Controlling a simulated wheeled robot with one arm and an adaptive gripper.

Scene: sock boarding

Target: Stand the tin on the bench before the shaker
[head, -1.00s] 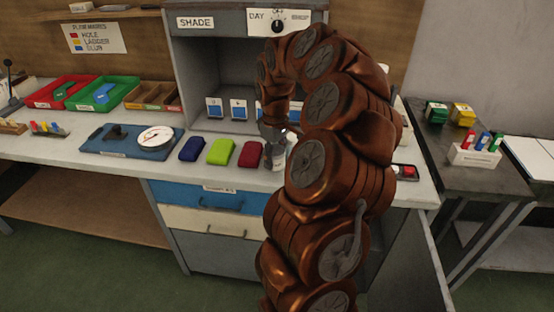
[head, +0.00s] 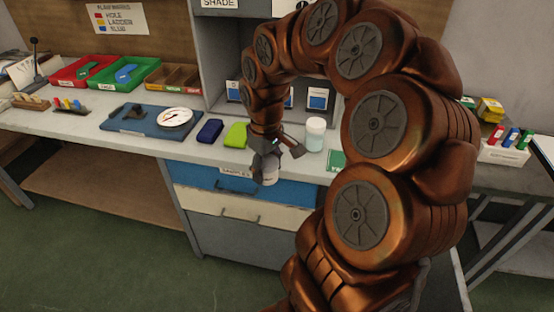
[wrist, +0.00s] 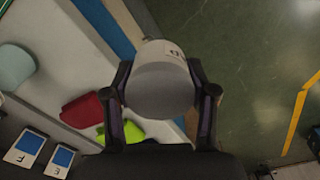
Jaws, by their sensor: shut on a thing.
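My gripper (head: 268,158) is shut on a small grey-white tin (head: 270,173), held just off the bench's front edge, before the drawers. In the wrist view the tin (wrist: 162,82) sits between both fingers (wrist: 160,98), a printed label partly showing on its far side. A pale teal jar with a white cap (head: 315,134), which looks like the shaker, stands on the bench (head: 190,147) right of my gripper. Its rounded teal shape (wrist: 13,66) shows at the wrist view's left edge. The bench top before it is partly hidden by my arm.
Blue-marked cards (head: 318,98) stand behind the jar. Drawers (head: 225,208) are below.

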